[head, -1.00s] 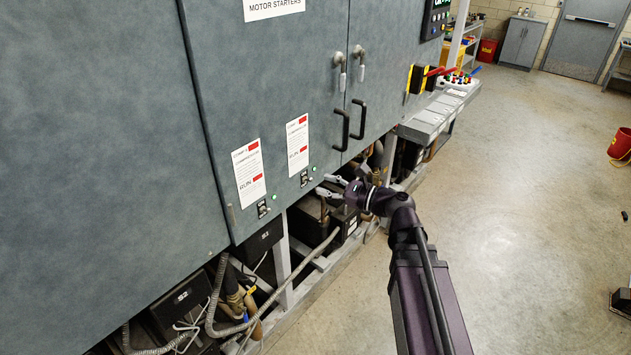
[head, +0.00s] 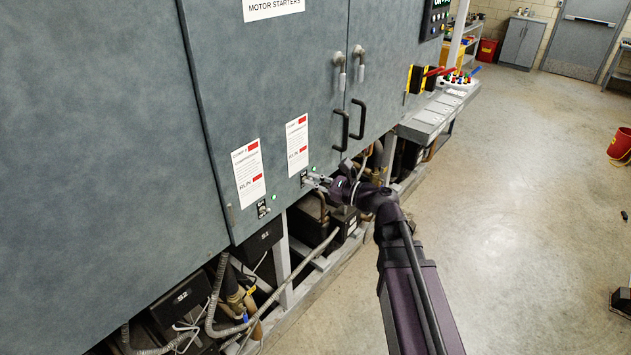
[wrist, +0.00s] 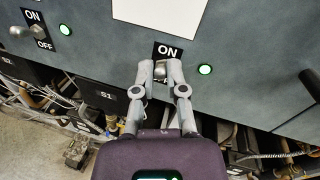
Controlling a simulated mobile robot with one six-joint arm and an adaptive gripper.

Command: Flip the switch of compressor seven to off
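A toggle switch (wrist: 160,69) with an ON label above it sits low on the grey-blue cabinet. My gripper (wrist: 160,67) reaches it, with one fingertip on each side of the lever. Only a narrow gap shows between the fingertips, and I cannot tell whether they press on the lever. The lower part of the switch plate is hidden by the fingers. A green light (wrist: 205,69) glows to its right. In the head view my gripper (head: 311,179) is at the switch, below the right paper tag (head: 297,148). The compressor number on the tag is too small to read.
A second switch (head: 262,208) with a lit green light (head: 274,197) is to the left, under another tag (head: 248,174). Black door handles (head: 341,130) stick out up right. Pipes and compressors fill the rack below.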

